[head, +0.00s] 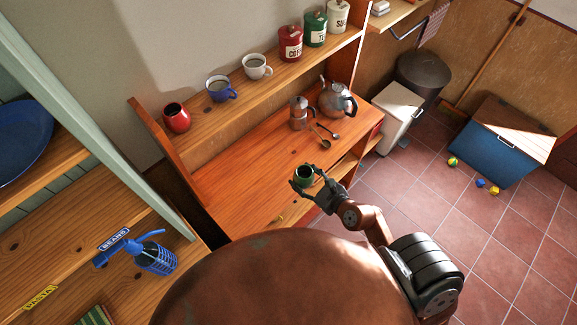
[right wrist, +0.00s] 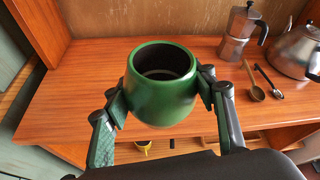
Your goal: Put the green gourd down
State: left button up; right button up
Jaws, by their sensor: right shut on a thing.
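The green gourd (head: 303,175) is a rounded dark green cup with a wide open mouth. In the right wrist view the gourd (right wrist: 162,88) is upright, its dark inside facing the camera. My right gripper (head: 309,182) is shut on it, with one finger on each side of its body; the gripper (right wrist: 163,98) also shows in the right wrist view. The gourd appears held near the front edge of the wooden counter (head: 245,170); its height above it is hard to tell. My left gripper is not in view.
A moka pot (head: 300,112), kettle (head: 336,100) and two spoons (head: 325,136) occupy the counter's far right. The counter's left and middle are bare. Above, a shelf holds a red pot (head: 176,118), mugs and canisters.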

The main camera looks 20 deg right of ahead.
jog(key=d+x, duration=0.2)
jog(key=x, duration=0.8)
send_over(288, 169)
jog(key=f, duration=0.5)
jog(key=shift+s+a+f+b, duration=0.1)
jog(key=shift+s+f+b, duration=0.05)
jog(key=shift+s+b, duration=0.2)
jog(key=shift+w+f, duration=0.4)
jog(key=shift+f, duration=0.05)
jog(key=shift+f+b, duration=0.7)
jog(key=shift+f, duration=0.75)
jog(key=shift+f, duration=0.1)
jog(key=o, duration=1.3)
jog(key=shift+f, duration=0.1)
